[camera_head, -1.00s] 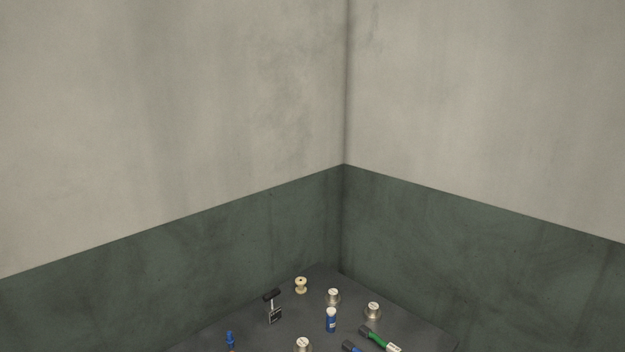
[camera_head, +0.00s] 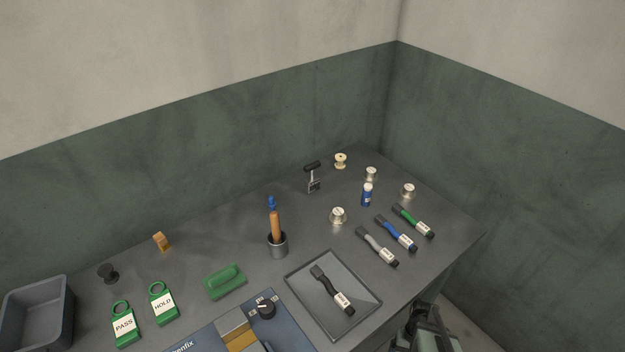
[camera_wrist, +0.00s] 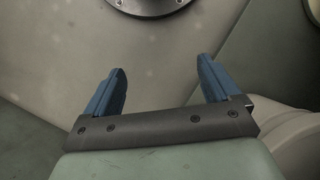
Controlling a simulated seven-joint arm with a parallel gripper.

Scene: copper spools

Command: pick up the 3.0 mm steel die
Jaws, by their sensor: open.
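Three squat steel dies with pale labelled tops stand on the dark bench in the head view. One die (camera_head: 371,173) is at the back, one die (camera_head: 408,190) is at the right, and one die (camera_head: 338,215) is nearer the middle. Their labels are too small to read, so I cannot tell which is 3.0 mm. My gripper (camera_wrist: 162,80) is open and empty in the wrist view, its two blue fingers apart. No die shows there. Part of my arm shows at the bench's front right edge in the head view; the fingers cannot be made out there.
A blue, white-capped bottle (camera_head: 367,195) stands among the dies. Green (camera_head: 413,220), blue (camera_head: 395,232) and grey (camera_head: 376,246) handled tools lie in front. A tray (camera_head: 352,331) holds a black tool. A cup (camera_head: 277,244) with a wooden handle, a cream spool (camera_head: 341,160) and a clamp (camera_head: 313,177) stand nearby.

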